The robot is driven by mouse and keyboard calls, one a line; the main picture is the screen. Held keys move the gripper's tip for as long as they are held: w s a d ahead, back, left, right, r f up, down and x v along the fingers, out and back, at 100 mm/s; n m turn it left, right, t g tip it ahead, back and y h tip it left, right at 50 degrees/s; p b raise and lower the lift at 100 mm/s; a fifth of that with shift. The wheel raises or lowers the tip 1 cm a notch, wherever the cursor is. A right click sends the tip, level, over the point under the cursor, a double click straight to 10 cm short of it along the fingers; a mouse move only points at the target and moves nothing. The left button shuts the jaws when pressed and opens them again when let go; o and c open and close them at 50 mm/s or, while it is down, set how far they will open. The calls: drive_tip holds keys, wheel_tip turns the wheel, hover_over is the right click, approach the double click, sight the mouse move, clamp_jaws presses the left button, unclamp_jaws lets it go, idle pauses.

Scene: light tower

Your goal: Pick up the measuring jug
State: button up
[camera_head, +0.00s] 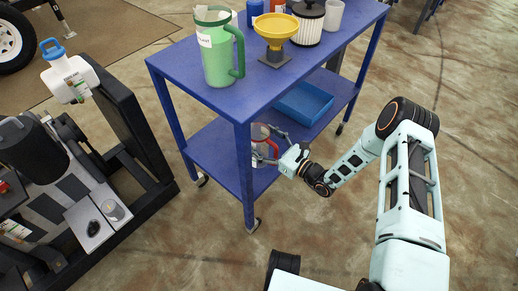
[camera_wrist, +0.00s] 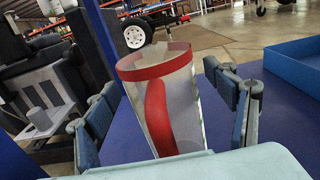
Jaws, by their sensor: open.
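The measuring jug (camera_head: 260,135) is clear with a red rim and a red handle. It stands on the lower shelf of the blue cart (camera_head: 205,143), partly behind a cart leg in the head view. In the wrist view the jug (camera_wrist: 167,98) is upright, its red handle facing my gripper. My gripper (camera_head: 272,147) is at the lower shelf, reaching in from the right. In the wrist view my gripper (camera_wrist: 168,112) is open, with one finger on each side of the jug and visible gaps. The jug's base is hidden by my gripper's body.
A blue tray (camera_head: 305,103) lies farther along the lower shelf; it also shows in the wrist view (camera_wrist: 295,65). Above, the top shelf holds a green jug (camera_head: 217,55), a yellow funnel-like item (camera_head: 276,27) and a lidded canister (camera_head: 308,25). A black frame (camera_head: 130,130) stands left.

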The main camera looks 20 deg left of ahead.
drive_tip(key=shift+w+a, duration=0.15)
drive_tip(key=shift+a, duration=0.25)
drive_tip(key=shift+c, duration=0.3)
drive_tip(key=c, duration=1.7)
